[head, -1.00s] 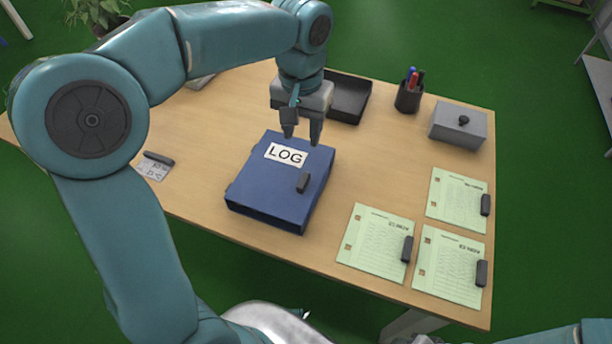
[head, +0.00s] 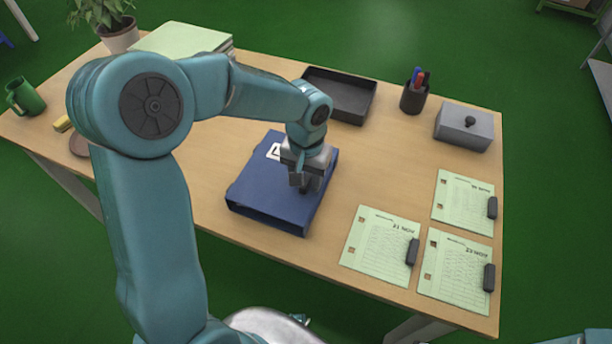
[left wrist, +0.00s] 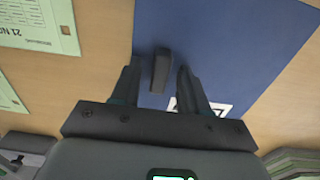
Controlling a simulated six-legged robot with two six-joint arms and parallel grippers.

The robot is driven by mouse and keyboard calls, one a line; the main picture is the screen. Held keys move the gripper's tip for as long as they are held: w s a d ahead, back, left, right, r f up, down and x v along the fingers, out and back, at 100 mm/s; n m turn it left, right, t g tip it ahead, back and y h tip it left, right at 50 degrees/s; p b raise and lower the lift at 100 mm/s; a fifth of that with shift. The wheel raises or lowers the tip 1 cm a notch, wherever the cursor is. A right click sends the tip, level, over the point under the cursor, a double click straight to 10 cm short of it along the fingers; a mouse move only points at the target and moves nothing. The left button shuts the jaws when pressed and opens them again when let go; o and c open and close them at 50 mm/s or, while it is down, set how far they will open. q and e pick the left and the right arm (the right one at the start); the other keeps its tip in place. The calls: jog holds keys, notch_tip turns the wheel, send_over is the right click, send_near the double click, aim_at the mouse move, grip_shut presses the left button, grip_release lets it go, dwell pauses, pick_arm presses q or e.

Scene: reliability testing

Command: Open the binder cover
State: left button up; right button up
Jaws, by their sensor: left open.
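The blue binder (head: 262,190) lies closed on the table, its cover flat. Its white label (head: 274,151) is mostly hidden behind my left gripper (head: 305,186) in the head view. The left gripper is over the cover, pointing down. In the left wrist view, the blue cover (left wrist: 225,45) fills the middle, and the dark tab (left wrist: 160,70) on it stands between the two open fingers of the gripper (left wrist: 158,82). Whether a finger touches the tab I cannot tell. Part of the label (left wrist: 215,108) shows beside a finger. My right gripper is not seen.
Several green sheets with dark clips, one of them here (head: 380,245), lie right of the binder. A black tray (head: 345,112), a pen cup (head: 413,97) and a grey box (head: 464,128) stand behind. A green mug (head: 25,97) is at far left.

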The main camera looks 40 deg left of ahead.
pick_arm(q)
grip_shut()
jog(key=shift+r, duration=0.15)
